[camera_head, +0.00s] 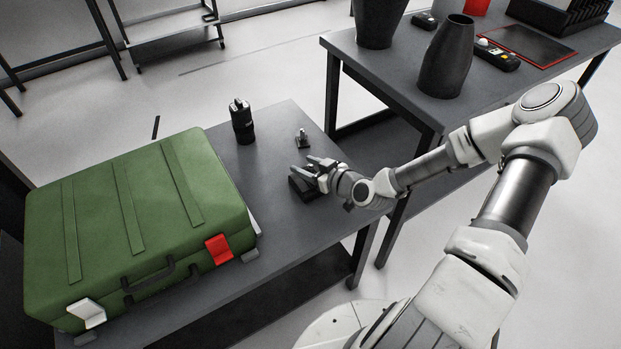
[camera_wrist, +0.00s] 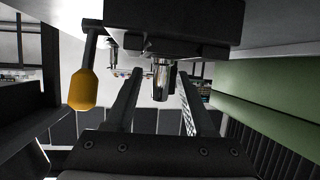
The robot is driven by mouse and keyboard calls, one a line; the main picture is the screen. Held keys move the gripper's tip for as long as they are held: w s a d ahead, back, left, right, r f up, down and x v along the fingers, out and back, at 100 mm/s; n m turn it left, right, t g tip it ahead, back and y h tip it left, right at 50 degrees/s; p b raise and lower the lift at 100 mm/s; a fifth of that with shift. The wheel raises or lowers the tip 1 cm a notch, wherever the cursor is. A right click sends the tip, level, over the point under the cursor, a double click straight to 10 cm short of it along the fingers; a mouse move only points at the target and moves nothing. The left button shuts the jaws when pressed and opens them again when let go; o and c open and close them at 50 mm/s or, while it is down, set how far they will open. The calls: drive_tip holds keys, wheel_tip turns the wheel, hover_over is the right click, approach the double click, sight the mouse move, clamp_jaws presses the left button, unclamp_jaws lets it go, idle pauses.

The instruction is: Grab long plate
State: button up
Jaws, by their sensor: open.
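My gripper (camera_head: 308,165) is low over the right part of the dark grey table, its fingers pointing left in the head view. In the wrist view the two dark fingers (camera_wrist: 160,74) stand apart, open. A small metallic part (camera_wrist: 160,76) shows between and beyond them, and I cannot tell whether it is touched. I cannot make out with certainty which thing is the long plate. A dark block (camera_head: 302,189) sits just below the gripper in the head view, partly hidden by it. A small metallic piece (camera_head: 302,138) stands on the table behind the gripper.
A large green case (camera_head: 130,215) with a red latch (camera_head: 219,249) fills the table's left part. A black cylindrical device (camera_head: 242,122) stands behind it. A second table (camera_head: 385,75) at upper right holds dark vases. A yellow-orange piece (camera_wrist: 83,90) shows at left in the wrist view.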

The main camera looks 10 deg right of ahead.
drive_tip(key=shift+w+a+f, duration=0.3)
drive_tip(key=shift+w, duration=0.25)
clamp_jaws()
drive_tip(key=shift+r, duration=0.15)
drive_tip(key=shift+r+p, duration=0.3)
drive_tip(key=shift+r, duration=0.3)
wheel_tip(320, 180, up, 3)
drive_tip(key=shift+f+p, duration=0.1)
drive_tip(key=shift+p, duration=0.5)
drive_tip(key=s+d+r+p, duration=0.3)
drive_tip(key=d+r, duration=0.3)
drive_tip(key=d, duration=0.5)
drive_tip(key=shift+s+r+p, duration=0.3)
drive_tip(key=shift+s+r, duration=0.1)
drive_tip(key=shift+s, duration=0.2)
